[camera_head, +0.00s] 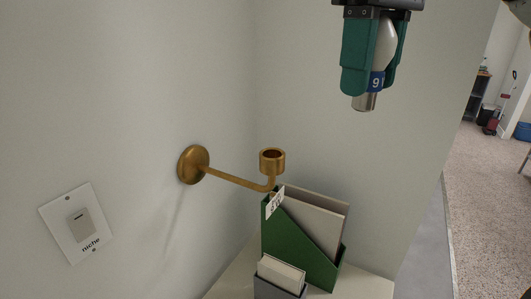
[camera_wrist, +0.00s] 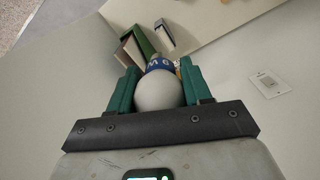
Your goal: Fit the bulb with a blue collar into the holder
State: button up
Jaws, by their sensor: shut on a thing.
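The holder is mostly hidden there.
A green file box (camera_head: 299,240) with papers and a tag stands below the holder, with a small grey box (camera_head: 279,278) of cards in front. A wall switch marked "niche" (camera_head: 78,222) is at left. The air between bulb and holder looks clear.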

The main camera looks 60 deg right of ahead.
jog(key=w+f, duration=0.2)
jog(key=w, duration=0.2)
jog(key=w+d+f+p, duration=0.1)
jog(key=w+f, duration=0.2)
jog(key=w, duration=0.1)
jog(key=w+d+f+p, duration=0.1)
jog(key=w+f, duration=0.2)
jog(key=w, duration=0.1)
jog(key=shift+w+d+f, duration=0.1)
jog(key=shift+w+d, duration=0.05)
jog(key=shift+w, duration=0.05)
jog(key=shift+w+d+f+p, duration=0.1)
jog(key=shift+w+f+p, duration=0.2)
jog(key=shift+w+f, duration=0.3)
jog(key=shift+f, duration=1.7)
jog(key=shift+f, duration=0.2)
jog(key=o, duration=1)
jog(key=shift+o, duration=0.2)
jog(key=shift+r, duration=0.1)
